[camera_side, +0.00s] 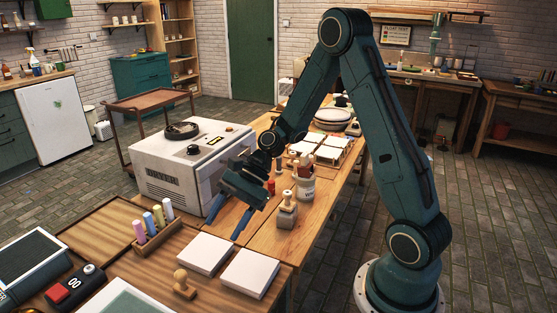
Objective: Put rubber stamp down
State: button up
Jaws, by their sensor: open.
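A wooden stamp (183,284) with a round knob handle stands upright at the front of the wooden table, beside two white square tiles (205,254). Another stamp-like piece (287,211), with a pale wooden handle on a greyish block, stands further back near a jar. I cannot tell for sure which is the rubber stamp. My gripper (227,219) is open, fingers pointing down, with nothing visible between them. It is above the table between the white machine and the greyish block, apart from both stamps.
A white boxy machine (185,163) stands left of my gripper. A jar of tools (305,187) stands to the right. A wooden rack of coloured sticks (157,234) and a black-and-red timer (75,288) are at front left. Bare table lies below my fingers.

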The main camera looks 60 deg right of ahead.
notch_tip(320, 180, down, 6)
jog(key=w+d+m+t+y, duration=0.2)
jog(key=w+m+y, duration=0.1)
jog(key=m, duration=0.5)
jog(key=shift+f, duration=0.1)
send_near(181, 275)
jog(key=shift+w+d+f+x, duration=0.1)
jog(key=shift+f+x, duration=0.05)
jog(key=shift+x, duration=0.7)
jog(key=shift+w+d+f+x, duration=0.1)
jog(key=shift+w+x, duration=0.05)
jog(key=shift+x, duration=0.65)
jog(key=shift+w+d+f+x, duration=0.1)
jog(key=shift+d+f+x, duration=0.05)
jog(key=shift+x, duration=0.7)
jog(key=shift+x, duration=2.65)
jog(key=shift+d, duration=0.1)
jog(key=shift+c, duration=0.4)
jog(key=c, duration=1)
jog(key=shift+c, duration=0.2)
